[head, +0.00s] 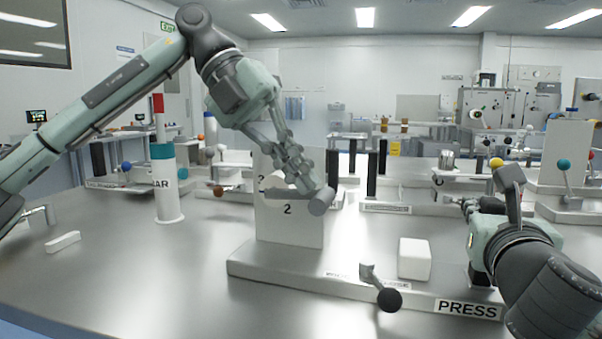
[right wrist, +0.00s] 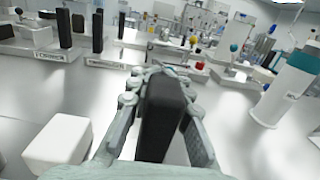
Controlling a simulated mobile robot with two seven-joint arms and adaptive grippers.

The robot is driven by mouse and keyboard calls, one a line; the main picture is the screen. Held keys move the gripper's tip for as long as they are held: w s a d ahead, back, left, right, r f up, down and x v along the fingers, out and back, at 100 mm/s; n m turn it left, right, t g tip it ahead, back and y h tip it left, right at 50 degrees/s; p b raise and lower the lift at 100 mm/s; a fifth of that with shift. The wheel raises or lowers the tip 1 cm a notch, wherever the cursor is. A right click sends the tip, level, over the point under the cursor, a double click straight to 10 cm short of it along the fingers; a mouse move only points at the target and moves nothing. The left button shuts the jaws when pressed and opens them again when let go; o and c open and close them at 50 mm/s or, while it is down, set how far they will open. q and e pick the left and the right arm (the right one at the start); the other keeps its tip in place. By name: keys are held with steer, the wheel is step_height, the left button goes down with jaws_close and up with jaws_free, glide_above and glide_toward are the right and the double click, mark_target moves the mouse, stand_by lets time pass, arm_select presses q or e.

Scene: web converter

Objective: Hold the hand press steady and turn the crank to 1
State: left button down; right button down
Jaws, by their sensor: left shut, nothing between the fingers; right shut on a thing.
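The hand press has a pale base labelled PRESS (head: 468,308) and an upright block marked 2 (head: 288,230). A grey cylindrical handle (head: 321,201), apparently the crank's, is in front of the block's top right. My left gripper (head: 303,180) is shut and empty, just above and behind this handle; I cannot tell if they touch. My right gripper (head: 466,204) is shut on a black upright post (right wrist: 165,112), seen between its fingers in the right wrist view. In the head view my right arm hides most of this post.
A short lever with a black ball (head: 389,300) is on the base's front. A white block (head: 415,259) stands right of it. A white cylinder with a teal band (head: 166,190) stands at left. Several other fixtures fill the back. The table's front left is mostly clear.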

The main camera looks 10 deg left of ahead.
arm_select(q)
steer(key=shift+d+f, duration=0.1)
steer(key=shift+f, duration=0.05)
arm_select(e)
steer(key=shift+a+f, duration=0.1)
steer(key=shift+f, duration=0.45)
arm_select(q)
steer(key=shift+d+f, duration=0.4)
steer(key=shift+f, duration=0.2)
steer(key=d+r+v, duration=0.1)
steer(key=v, duration=1.3)
steer(key=shift+d+r, duration=0.15)
steer(key=shift+s+r+p, duration=0.1)
steer(key=shift+r+p, duration=0.35)
steer(key=shift+p, duration=0.1)
arm_select(e)
steer(key=shift+r, duration=0.3)
steer(key=shift+r, duration=0.1)
